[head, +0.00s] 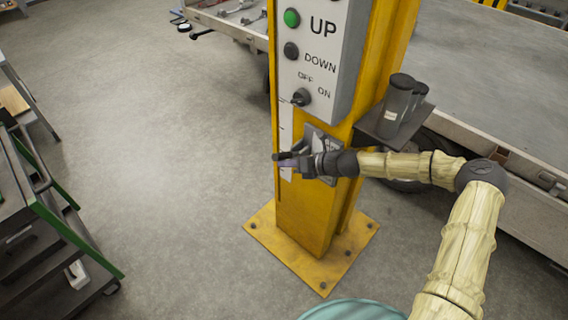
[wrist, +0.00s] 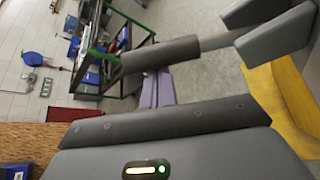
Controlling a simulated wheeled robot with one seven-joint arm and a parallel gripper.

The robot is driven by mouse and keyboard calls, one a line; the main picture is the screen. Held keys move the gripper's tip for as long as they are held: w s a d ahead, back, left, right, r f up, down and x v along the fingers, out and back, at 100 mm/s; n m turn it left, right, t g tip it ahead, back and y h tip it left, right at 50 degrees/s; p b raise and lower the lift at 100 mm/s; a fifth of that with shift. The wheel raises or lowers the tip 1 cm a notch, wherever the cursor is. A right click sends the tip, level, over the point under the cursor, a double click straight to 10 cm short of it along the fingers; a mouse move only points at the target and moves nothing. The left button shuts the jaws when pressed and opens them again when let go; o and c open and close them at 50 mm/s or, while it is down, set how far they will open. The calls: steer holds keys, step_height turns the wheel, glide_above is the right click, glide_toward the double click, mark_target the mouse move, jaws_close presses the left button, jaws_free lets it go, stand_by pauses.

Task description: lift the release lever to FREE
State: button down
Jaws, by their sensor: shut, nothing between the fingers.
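The release lever has a dark cylindrical grip (wrist: 160,54) on a grey rod (wrist: 216,41), which runs to a grey bracket (wrist: 272,30) at the upper right of the wrist view. In the head view the lever's dark grip (head: 281,156) sticks out to the left, low on the yellow post. My gripper (head: 291,170) is beside and just under it there. In the wrist view my gripper's two purple fingers (wrist: 158,88) lie together, empty, and reach up to the grip, which covers their tips. I cannot tell whether they touch it. No FREE mark is readable.
The yellow post (head: 302,211) stands on a bolted base plate. Above the lever is a control box (head: 322,60) with UP, DOWN and an OFF/ON knob. A shelf with dark cylinders (head: 397,108) juts out right of the post. A green-edged cart (head: 75,240) stands left.

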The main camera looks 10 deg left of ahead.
steer(key=shift+f, duration=0.1)
step_height(320, 180, down, 4)
steer(key=s+b, duration=0.1)
steer(key=s, duration=0.1)
steer(key=r+v, duration=0.1)
steer(key=v, duration=0.9)
steer(key=shift+s+a, duration=0.25)
steer(key=shift+s, duration=0.05)
